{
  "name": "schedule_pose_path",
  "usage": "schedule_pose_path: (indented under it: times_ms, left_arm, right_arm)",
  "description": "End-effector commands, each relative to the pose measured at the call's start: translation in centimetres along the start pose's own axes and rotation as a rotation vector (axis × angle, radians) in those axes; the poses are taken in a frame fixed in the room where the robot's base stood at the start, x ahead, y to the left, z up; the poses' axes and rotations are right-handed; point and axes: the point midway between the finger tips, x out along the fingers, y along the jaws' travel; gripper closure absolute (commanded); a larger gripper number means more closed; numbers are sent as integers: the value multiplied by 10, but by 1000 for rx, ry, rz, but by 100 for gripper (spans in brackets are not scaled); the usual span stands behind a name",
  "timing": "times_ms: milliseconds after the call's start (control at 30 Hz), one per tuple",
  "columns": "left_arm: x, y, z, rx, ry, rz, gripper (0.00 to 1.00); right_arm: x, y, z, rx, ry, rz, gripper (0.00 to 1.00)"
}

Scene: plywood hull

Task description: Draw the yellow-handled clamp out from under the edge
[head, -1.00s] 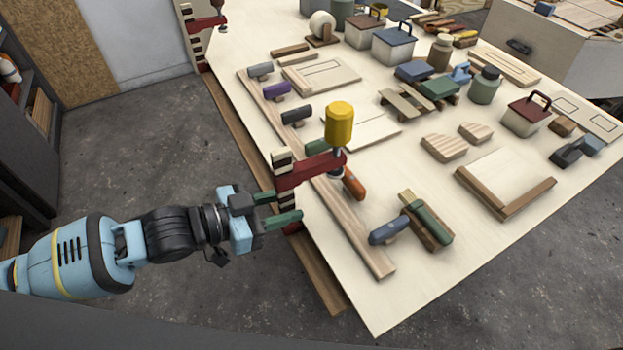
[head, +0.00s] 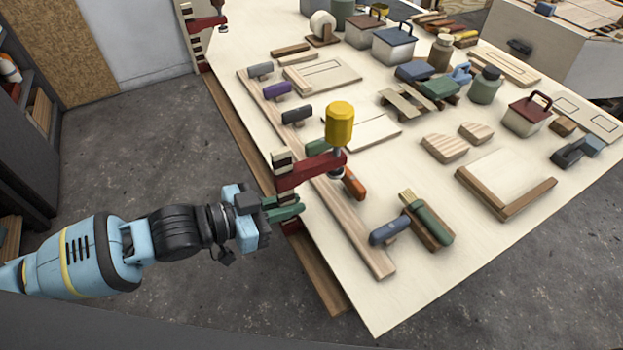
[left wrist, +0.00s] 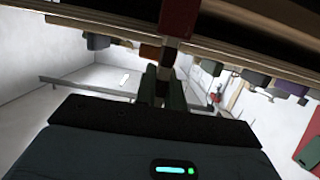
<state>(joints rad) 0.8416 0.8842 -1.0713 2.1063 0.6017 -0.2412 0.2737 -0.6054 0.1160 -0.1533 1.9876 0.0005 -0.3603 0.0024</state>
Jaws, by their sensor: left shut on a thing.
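The clamp has a yellow handle (head: 340,124) standing upright above the tabletop and a red arm (head: 310,171) reaching over the edge. Its bar, banded in dark and pale, runs down outside the table edge. My left gripper (head: 287,208) has its green fingers shut on the clamp's bar, just below the red arm, beside the edge. In the left wrist view the fingers (left wrist: 162,88) are closed together around the bar, under the table's underside. The clamp's lower end is mostly hidden behind the fingers and edge. My right gripper is not in view.
The pale tabletop (head: 400,285) carries a wooden rail (head: 352,228) near the edge, with several coloured-handled tools. An orange handle (head: 354,183) lies close to the clamp. Another red clamp (head: 207,24) sits at the far corner. Floor left of the table is clear.

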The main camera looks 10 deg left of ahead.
Motion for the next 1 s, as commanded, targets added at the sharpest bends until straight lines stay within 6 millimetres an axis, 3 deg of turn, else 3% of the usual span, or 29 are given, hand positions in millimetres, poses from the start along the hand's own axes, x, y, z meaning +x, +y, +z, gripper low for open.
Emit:
schedule_pose_path:
  times_ms: [1000]
  left_arm:
    - [-36, 1, 6, 1, 3, 0, 100]
  right_arm:
    - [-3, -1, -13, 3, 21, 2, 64]
